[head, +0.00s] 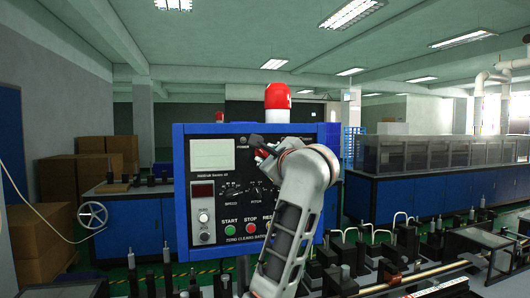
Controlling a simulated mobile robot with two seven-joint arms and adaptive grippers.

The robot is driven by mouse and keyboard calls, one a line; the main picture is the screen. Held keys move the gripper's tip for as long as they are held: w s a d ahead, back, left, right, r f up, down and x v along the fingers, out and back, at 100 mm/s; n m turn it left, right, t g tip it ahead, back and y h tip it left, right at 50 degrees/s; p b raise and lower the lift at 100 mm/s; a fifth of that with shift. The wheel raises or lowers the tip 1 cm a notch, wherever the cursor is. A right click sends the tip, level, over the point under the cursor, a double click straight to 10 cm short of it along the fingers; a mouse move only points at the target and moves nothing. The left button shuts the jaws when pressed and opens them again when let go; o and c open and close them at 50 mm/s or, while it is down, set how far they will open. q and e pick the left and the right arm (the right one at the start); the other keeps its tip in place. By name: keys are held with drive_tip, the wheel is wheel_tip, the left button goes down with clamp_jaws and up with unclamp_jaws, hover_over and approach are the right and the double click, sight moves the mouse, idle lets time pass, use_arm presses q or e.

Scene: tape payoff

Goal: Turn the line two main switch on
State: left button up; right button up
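A small round lamp (243,140) sits at the top of the face. I cannot make out the main switch; the arm hides part of the face.
A red beacon (278,96) stands above the panel. Machine benches with a long rod (420,275) and black fixtures lie low on the right. A handwheel (93,214) and cardboard boxes (60,178) are on the left. A blue machine with clear covers (430,153) stands behind right.

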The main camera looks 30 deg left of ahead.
sight(263, 153)
use_arm(q)
drive_tip(key=shift+x, duration=0.9)
drive_tip(key=shift+w+a, duration=0.2)
use_arm(e)
drive_tip(key=shift+s+d+f, duration=0.2)
drive_tip(key=shift+s+f, duration=0.1)
use_arm(q)
clamp_jaws()
use_arm(e)
drive_tip(key=shift+a+r, duration=0.1)
drive_tip(key=shift+a, duration=0.05)
